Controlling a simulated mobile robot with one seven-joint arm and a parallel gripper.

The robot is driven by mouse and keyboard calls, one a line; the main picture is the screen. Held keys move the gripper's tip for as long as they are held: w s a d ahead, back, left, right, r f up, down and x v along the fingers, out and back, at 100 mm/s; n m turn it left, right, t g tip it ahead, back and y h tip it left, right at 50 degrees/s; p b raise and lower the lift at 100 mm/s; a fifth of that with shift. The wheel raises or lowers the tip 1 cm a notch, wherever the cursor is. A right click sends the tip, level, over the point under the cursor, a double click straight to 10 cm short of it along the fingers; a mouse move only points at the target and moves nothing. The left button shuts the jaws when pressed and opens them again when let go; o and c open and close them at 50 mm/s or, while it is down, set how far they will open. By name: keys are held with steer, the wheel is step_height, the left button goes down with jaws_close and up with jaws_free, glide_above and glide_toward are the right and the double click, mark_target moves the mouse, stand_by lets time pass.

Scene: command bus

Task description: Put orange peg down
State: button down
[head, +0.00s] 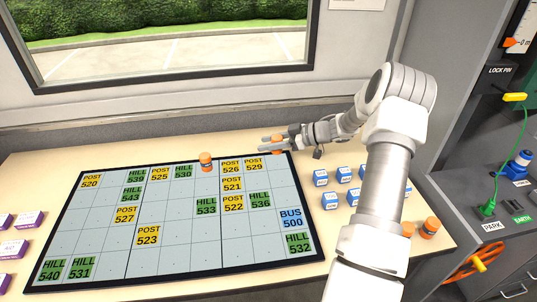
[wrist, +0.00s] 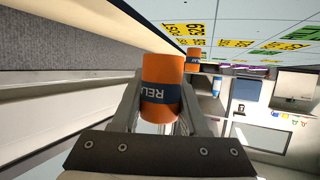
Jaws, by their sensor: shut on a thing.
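The orange peg (wrist: 161,75) is a short cylinder with a dark blue band lettered "REL". It fills the middle of the wrist view, between the two fingers of my gripper (wrist: 160,108), which is shut on it. In the head view my gripper (head: 280,141) is at the board's far edge, right of centre, with the peg (head: 277,138) partly hidden by the fingers. I cannot tell whether the peg touches the board. The board (head: 180,225) is a grey grid with a black frame and yellow, green and blue tags.
Another orange peg (head: 206,160) stands at the board's far edge, left of my gripper. Two more (head: 429,227) stand at the table's right. Several blue-and-white blocks (head: 343,174) are right of the board. Purple boxes (head: 12,250) are at far left. The window wall is close behind.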

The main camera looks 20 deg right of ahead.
mark_target(268, 160)
steer(key=shift+f+b, duration=0.4)
steer(key=shift+f, duration=1.6)
steer(key=shift+f, duration=0.15)
steer(key=shift+c, duration=2.1)
jaws_free()
steer(key=shift+r, duration=0.2)
steer(key=p+v, duration=0.1)
steer(key=v, duration=1.1)
steer(key=shift+f, duration=0.1)
